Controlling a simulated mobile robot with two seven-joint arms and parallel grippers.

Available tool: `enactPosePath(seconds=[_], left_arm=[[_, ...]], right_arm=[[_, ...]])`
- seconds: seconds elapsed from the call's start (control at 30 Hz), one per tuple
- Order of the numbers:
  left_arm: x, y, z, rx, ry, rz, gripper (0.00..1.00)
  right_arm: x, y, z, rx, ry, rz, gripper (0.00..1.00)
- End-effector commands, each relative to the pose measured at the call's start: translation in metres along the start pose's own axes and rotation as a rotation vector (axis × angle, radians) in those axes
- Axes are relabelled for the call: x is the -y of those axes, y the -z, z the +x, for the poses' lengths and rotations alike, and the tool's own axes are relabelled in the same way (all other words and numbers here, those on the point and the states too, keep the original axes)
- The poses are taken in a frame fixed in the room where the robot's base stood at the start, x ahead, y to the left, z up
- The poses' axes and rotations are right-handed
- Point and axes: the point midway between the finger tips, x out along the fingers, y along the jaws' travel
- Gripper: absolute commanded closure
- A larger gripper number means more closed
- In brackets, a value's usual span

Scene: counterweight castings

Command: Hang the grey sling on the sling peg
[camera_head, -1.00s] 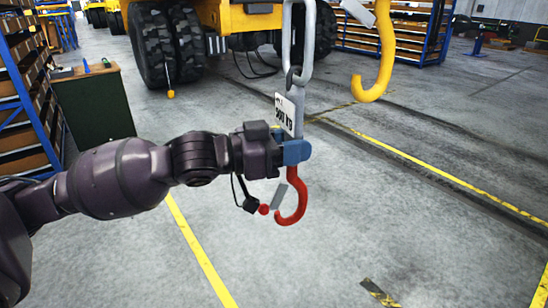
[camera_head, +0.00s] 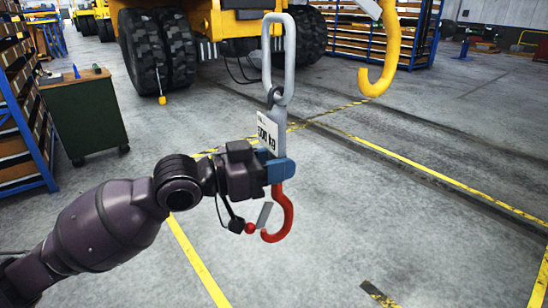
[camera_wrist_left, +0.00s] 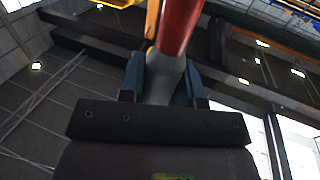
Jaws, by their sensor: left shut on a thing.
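The grey sling has a long oval grey ring (camera_head: 290,60) at its top, a grey link with a white "500 kg" tag (camera_head: 267,132), and a red hook (camera_head: 287,215) at the bottom. My left gripper (camera_head: 280,171) is shut on its grey shank, just above the red hook, and holds it upright in the air. In the left wrist view, the blue fingers (camera_wrist_left: 163,80) close around the grey shank, and the red part (camera_wrist_left: 180,25) extends beyond them. I cannot make out the sling peg in either view. My right gripper is not in view.
A yellow hook (camera_head: 376,75) with a white tag hangs at the upper right, apart from the sling. A green cabinet (camera_head: 88,118) and shelving (camera_head: 22,135) stand at left. A yellow truck with big tyres (camera_head: 157,50) is behind. The floor at right is clear.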

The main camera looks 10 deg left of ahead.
Motion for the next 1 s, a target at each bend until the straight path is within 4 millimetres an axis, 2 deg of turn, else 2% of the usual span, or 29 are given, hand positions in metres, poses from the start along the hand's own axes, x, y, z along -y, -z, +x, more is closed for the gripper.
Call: enactPosePath(seconds=[0.67,1.0], left_arm=[[-0.002,0.029,-0.009,-0.006,0.0,0.005,1.0],[-0.003,0.027,-0.023,-0.005,0.001,0.003,1.0]], right_arm=[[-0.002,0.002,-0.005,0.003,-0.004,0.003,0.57],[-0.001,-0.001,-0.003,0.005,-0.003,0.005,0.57]])
